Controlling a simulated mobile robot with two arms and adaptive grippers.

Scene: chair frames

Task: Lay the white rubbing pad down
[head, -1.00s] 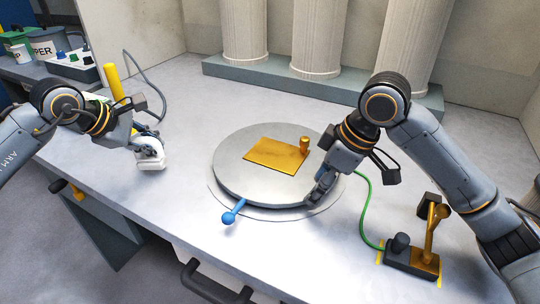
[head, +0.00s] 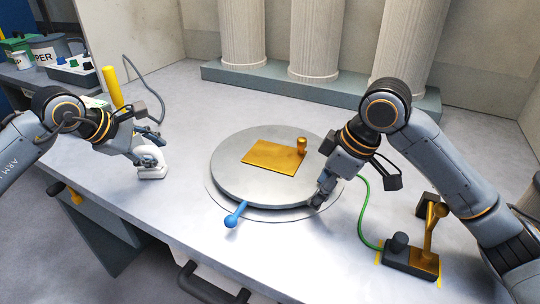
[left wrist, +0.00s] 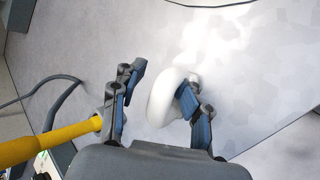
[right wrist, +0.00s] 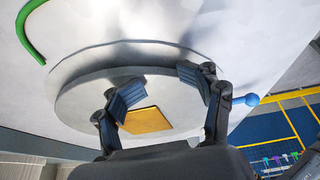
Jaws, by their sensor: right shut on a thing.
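The white rubbing pad (head: 152,172) rests on the grey table at the left, its rounded white handle upward. In the left wrist view the pad (left wrist: 163,97) lies between the spread fingers of my left gripper (left wrist: 158,105), close to the right finger and apart from the left one. My left gripper (head: 148,152) is open around the handle. My right gripper (head: 320,190) is at the right rim of the round grey turntable (head: 235,190).
A gold plate with a knob (head: 270,157) lies on the turntable; a blue-knobbed lever (head: 233,216) sticks out in front. A yellow cylinder (head: 112,86) stands behind my left gripper. A lever box (head: 410,258) with a green cable is at the right. White columns (head: 318,40) stand behind.

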